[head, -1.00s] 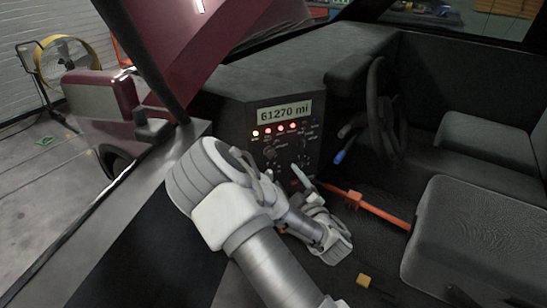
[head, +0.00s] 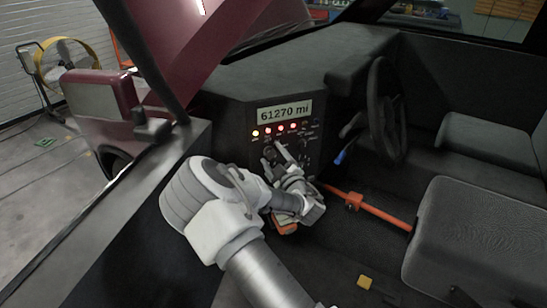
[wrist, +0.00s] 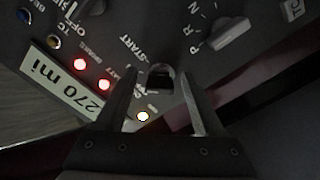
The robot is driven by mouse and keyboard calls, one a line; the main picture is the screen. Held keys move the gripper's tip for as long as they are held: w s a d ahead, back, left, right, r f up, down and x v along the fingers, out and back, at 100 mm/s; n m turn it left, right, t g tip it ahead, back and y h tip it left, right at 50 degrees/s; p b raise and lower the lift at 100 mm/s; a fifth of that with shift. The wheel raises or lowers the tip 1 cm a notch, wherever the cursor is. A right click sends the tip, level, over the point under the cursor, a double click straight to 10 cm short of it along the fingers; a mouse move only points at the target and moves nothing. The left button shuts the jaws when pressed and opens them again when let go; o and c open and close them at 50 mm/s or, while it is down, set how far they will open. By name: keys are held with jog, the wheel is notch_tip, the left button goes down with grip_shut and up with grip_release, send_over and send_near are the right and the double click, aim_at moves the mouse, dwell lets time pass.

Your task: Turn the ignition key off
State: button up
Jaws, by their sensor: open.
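The ignition key (wrist: 161,78) is a small dark key with a pale rounded outline, in the wrist view below the "START" lettering on the black dash panel (wrist: 135,20). My gripper (wrist: 158,75) is open, with one finger on each side of the key and a gap visible on both sides. In the head view my gripper (head: 282,150) is up at the panel, below the warning lights (head: 280,128), and the key is hard to make out there. The lights glow red and amber, and the display (head: 285,111) reads 61270 mi.
A gear selector knob (wrist: 228,32) marked P R N sits on the panel near the key. The steering wheel (head: 383,110) and a blue-tipped stalk (head: 340,156) are to the right. An orange bar (head: 370,207) and a yellow block (head: 364,282) are lower down, by the seat (head: 470,230).

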grip_shut()
jog(key=shift+d+n, duration=0.1)
jog(key=shift+n, duration=0.3)
jog(key=n+b, duration=0.2)
jog(key=n, duration=0.2)
jog(key=shift+w+r, duration=0.1)
jog(key=shift+r, duration=0.05)
jog(key=shift+r+n+b, duration=0.15)
jog(key=shift+n+b, duration=0.35)
jog(key=shift+n, duration=0.55)
jog(key=shift+r+n+b, duration=0.1)
jog(key=shift+n+b, duration=0.35)
jog(key=shift+n, duration=0.6)
jog(key=shift+c, duration=0.2)
grip_release()
jog(key=shift+r, duration=0.1)
jog(key=shift+o, duration=0.2)
jog(key=shift+f, duration=0.2)
